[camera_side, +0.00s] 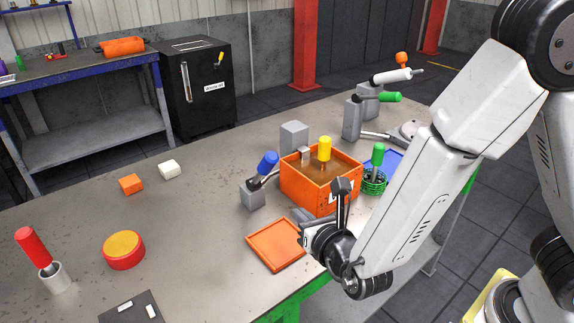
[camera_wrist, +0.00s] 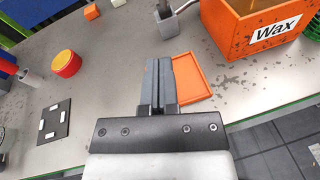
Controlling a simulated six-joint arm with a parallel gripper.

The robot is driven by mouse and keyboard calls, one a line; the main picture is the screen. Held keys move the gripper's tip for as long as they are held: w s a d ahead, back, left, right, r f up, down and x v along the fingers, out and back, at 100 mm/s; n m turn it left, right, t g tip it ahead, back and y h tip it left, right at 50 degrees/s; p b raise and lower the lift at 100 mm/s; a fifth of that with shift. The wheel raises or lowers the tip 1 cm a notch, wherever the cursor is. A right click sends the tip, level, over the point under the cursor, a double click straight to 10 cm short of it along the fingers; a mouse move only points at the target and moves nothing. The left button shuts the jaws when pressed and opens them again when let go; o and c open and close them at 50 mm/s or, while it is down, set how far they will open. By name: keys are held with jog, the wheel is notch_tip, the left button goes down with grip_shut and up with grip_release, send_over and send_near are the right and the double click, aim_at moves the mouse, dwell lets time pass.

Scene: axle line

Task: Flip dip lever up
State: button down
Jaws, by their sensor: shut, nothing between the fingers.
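A lever with a blue handle (camera_side: 267,162) stands on a grey block at the left side of the orange wax box (camera_side: 318,188); its handle tilts up and to the right. None of the levers has a readable label, so I cannot tell for sure which is the dip lever. In the wrist view the grey block (camera_wrist: 166,24) is ahead of the fingers, with the blue handle cut off by the top edge. My gripper (camera_wrist: 157,62) is shut and empty, beside the orange tray (camera_wrist: 191,78). In the side view the gripper (camera_side: 301,217) is low near that tray, apart from the lever.
A yellow handle (camera_side: 325,148) stands in the wax box. A green-handled basket (camera_side: 375,180) is to its right. Green (camera_side: 380,98) and white (camera_side: 390,76) handles stick out at the back. A red and yellow button (camera_side: 123,250) sits left. The table between is clear.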

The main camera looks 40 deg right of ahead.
jog(key=shift+w, duration=0.1)
send_near(268, 171)
notch_tip(268, 171, down, 3)
jog(key=w, duration=0.3)
jog(key=shift+w+d+r, duration=0.25)
jog(key=shift+w+r, duration=0.25)
jog(key=shift+w, duration=0.3)
jog(key=shift+w+d+r, duration=0.3)
jog(key=shift+w+r, duration=0.2)
jog(key=shift+w, duration=0.35)
